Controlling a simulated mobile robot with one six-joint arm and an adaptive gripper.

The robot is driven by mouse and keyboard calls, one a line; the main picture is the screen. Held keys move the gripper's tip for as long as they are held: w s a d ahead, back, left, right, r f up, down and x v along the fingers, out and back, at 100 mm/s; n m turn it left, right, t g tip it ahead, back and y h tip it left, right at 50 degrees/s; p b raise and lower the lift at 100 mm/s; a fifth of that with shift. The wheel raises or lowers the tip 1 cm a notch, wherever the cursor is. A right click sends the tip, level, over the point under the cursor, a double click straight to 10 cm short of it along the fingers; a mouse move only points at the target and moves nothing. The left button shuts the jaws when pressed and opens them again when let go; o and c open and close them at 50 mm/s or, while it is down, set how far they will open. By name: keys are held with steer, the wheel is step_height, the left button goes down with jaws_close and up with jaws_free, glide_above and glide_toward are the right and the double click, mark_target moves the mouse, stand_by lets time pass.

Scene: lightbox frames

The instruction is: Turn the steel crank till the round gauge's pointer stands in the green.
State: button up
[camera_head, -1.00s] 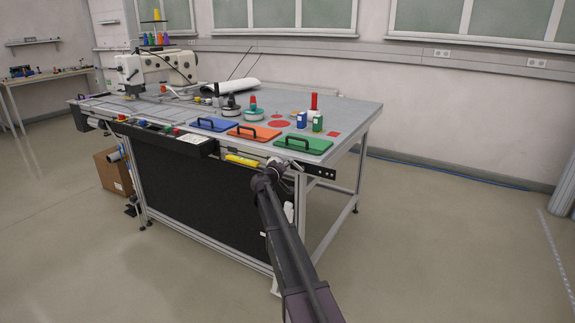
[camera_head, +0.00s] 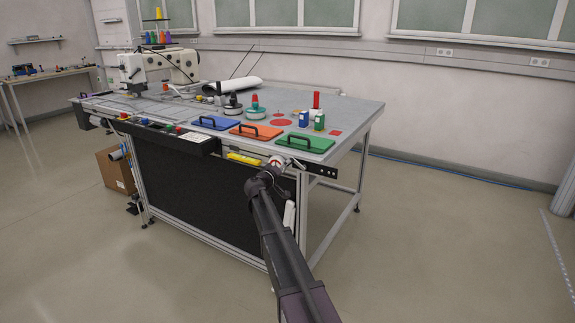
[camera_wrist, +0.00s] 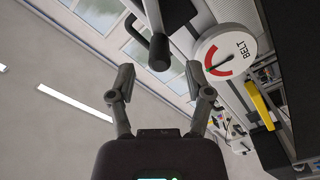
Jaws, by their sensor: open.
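The round gauge (camera_wrist: 222,54) is a white disc marked BELT in the wrist view, with a red arc and a dark pointer on or close to the red. A grey crank (camera_wrist: 157,42) with a dark, rounded end stands left of the gauge in the wrist view. My gripper (camera_wrist: 158,82) is open, its two fingers apart below the crank's end in the picture, with nothing between the tips. In the head view my gripper (camera_head: 262,182) is just below the gauge.
A yellow block (camera_head: 244,158) sits on the front edge left of the gauge. A green lid (camera_head: 304,142) with a black handle lies above it, and a black perforated bracket (camera_head: 314,168) is to the right. The floor in front is clear.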

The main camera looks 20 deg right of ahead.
steer(key=v, duration=0.7)
steer(key=shift+s+a, duration=0.2)
steer(key=n, duration=0.8)
steer(key=s+a+n, duration=0.1)
steer(key=n, duration=1.6)
steer(key=shift+s+a, duration=0.15)
steer(key=shift+a, duration=0.2)
steer(key=shift+r, duration=0.1)
steer(key=x, duration=1.3)
steer(key=shift+w+d, duration=0.25)
steer(key=shift+d, duration=0.1)
